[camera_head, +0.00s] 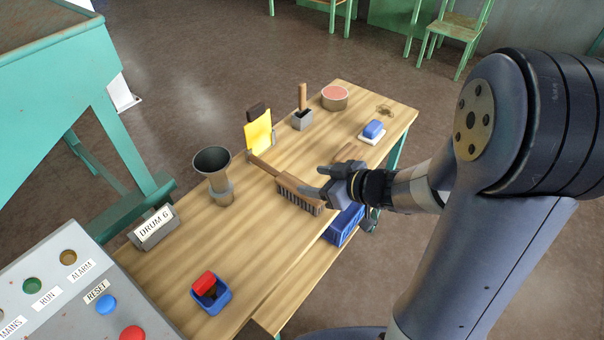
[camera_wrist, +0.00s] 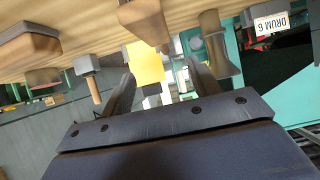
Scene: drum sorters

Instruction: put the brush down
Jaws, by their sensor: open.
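The brush (camera_head: 290,187) has a brown wooden back and handle with dark bristles. In the head view it appears to rest bristles down on the wooden table, its handle pointing to the back left. In the wrist view its brown wood (camera_wrist: 145,20) shows at the top, beyond the fingers rather than between them. My gripper (camera_head: 312,181) is open and empty, right beside the bristle end of the brush. The fingers also show apart in the wrist view (camera_wrist: 162,85). Whether a finger touches the brush I cannot tell.
A blue crate (camera_head: 343,226) is below the right edge.

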